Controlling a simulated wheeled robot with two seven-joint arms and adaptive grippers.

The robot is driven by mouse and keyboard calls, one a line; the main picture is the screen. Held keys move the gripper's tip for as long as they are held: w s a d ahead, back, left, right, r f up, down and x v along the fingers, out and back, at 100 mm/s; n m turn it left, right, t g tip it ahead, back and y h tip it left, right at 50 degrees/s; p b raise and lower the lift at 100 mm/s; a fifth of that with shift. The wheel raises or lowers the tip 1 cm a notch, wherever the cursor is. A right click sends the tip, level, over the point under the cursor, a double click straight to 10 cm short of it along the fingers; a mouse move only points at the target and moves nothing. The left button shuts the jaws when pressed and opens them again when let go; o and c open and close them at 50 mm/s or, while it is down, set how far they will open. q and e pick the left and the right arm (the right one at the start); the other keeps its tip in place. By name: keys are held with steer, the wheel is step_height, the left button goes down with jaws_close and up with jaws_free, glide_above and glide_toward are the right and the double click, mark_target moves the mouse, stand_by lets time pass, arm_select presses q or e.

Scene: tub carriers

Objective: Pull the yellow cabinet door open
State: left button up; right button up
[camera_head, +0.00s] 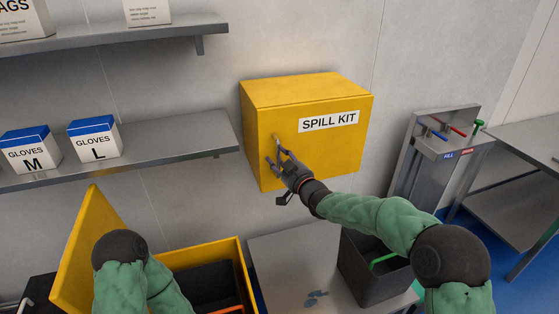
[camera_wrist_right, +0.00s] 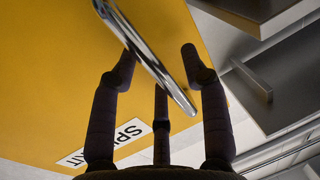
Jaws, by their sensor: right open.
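The yellow cabinet (camera_head: 340,150) labelled SPILL KIT hangs on the wall at the centre of the head view. Its front door looks shut, and the yellow face (camera_wrist_right: 50,70) fills much of the right wrist view. A metal bar handle (camera_head: 277,142) is at the door's left side. In the wrist view the handle (camera_wrist_right: 150,62) runs diagonally between the fingers of my right gripper (camera_wrist_right: 160,75). That gripper (camera_head: 277,160) is open around the handle; contact cannot be told. My left arm shows at lower left, but its gripper is out of view.
Grey shelves (camera_head: 190,150) with glove boxes (camera_head: 93,140) are on the left wall. A yellow bin (camera_head: 240,262) with a raised lid (camera_head: 85,245) stands below. A grey table (camera_head: 300,250) and dark bin (camera_head: 365,275) are under the cabinet. A sink-like station (camera_head: 435,150) is at right.

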steer(key=shift+c, duration=0.3)
jaws_close()
steer(key=shift+s+d, duration=0.1)
steer(key=shift+s, duration=0.05)
